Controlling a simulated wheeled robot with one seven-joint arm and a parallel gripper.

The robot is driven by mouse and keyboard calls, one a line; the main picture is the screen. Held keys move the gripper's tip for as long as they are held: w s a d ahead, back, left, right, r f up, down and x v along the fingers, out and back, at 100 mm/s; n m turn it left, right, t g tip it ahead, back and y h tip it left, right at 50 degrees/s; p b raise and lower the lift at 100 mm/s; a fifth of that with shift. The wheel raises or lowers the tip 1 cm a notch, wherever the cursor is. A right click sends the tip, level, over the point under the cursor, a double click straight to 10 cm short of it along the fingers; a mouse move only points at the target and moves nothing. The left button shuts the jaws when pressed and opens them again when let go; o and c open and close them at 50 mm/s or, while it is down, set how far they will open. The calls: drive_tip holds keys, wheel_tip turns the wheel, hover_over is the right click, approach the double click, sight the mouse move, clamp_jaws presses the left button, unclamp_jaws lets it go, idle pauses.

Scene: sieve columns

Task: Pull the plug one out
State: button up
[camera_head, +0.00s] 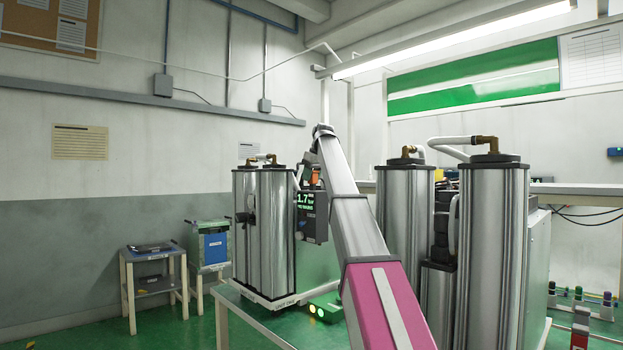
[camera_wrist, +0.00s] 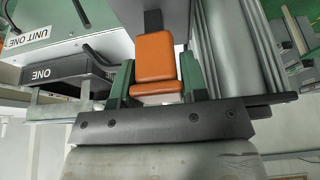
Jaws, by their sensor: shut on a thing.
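The orange plug (camera_wrist: 156,58) sits between the two green fingers of my gripper (camera_wrist: 157,82) in the wrist view. The gripper is shut on it, one finger along each side. A dark piece (camera_wrist: 153,22) runs from the plug's far end against a pale grey surface. Whether the plug is seated in a socket cannot be told. In the head view a small bit of the orange plug (camera_head: 316,174) shows beside my arm, above the dark display box (camera_head: 311,214). Most of my gripper is hidden there. Plates reading UNIT ONE (camera_wrist: 28,36) and ONE (camera_wrist: 41,75) lie left in the wrist view.
In the wrist view a metal column (camera_wrist: 235,45) runs close beside the right finger. Small tables (camera_head: 156,282) stand at the left wall.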

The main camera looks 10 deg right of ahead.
drive_tip(key=shift+r, duration=0.15)
drive_tip(key=o, duration=1.1)
drive_tip(key=shift+r, duration=0.15)
drive_tip(key=v, duration=1)
drive_tip(key=shift+s+d+r, duration=0.2)
